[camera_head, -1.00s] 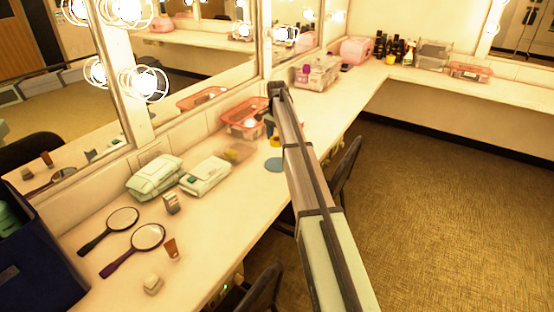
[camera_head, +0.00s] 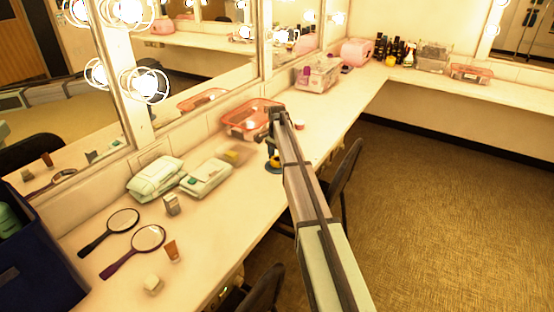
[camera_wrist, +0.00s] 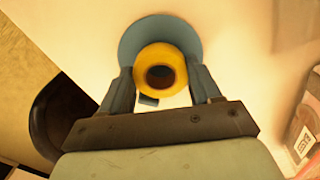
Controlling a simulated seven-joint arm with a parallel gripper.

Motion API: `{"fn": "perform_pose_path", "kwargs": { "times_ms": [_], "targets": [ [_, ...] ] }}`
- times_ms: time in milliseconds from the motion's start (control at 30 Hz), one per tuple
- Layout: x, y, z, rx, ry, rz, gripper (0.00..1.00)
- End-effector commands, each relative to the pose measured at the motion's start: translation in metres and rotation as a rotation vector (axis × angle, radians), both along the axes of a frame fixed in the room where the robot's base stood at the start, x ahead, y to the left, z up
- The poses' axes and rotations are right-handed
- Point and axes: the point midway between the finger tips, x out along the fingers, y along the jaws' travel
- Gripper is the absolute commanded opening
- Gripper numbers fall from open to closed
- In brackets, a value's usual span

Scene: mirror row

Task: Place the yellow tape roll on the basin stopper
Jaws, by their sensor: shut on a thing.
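The yellow tape roll (camera_wrist: 160,53) is held between the two fingers of my gripper (camera_wrist: 163,78) in the wrist view, with its hole facing the camera. The basin stopper (camera_wrist: 128,40), a flat blue disc, lies on the counter behind the roll. Its rim shows above and to both sides of the roll, and its lower part is hidden by the roll and fingers. In the head view my gripper (camera_head: 272,155) is low over the stopper's place near the counter's front edge and mostly covers it. I cannot tell whether the roll touches the stopper.
A red-rimmed clear bin (camera_head: 248,122) stands behind my gripper by the mirror. Wipe packs (camera_head: 206,178), a hand mirror (camera_head: 147,238) and an orange-brown tube (camera_head: 172,251) lie to the left. A small red-topped jar (camera_head: 299,125) is right of the arm. A dark chair (camera_head: 342,180) stands at the counter's edge.

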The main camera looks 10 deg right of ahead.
Motion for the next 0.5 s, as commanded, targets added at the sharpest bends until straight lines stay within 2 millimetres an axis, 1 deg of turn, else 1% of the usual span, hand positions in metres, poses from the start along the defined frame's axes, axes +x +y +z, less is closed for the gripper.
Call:
{"fn": "perform_pose_path", "kwargs": {
  "times_ms": [33,100,467,500],
  "targets": [
    [-0.0001,0.0000,-0.0054,0.000,0.000,0.000,0.33],
    [0.0001,0.0001,-0.0083,0.000,-0.001,0.000,0.33],
    [0.0001,0.0000,-0.0110,0.000,0.000,0.000,0.33],
    [0.0001,0.0001,-0.0109,0.001,-0.001,0.000,0.66]
  ]
}}
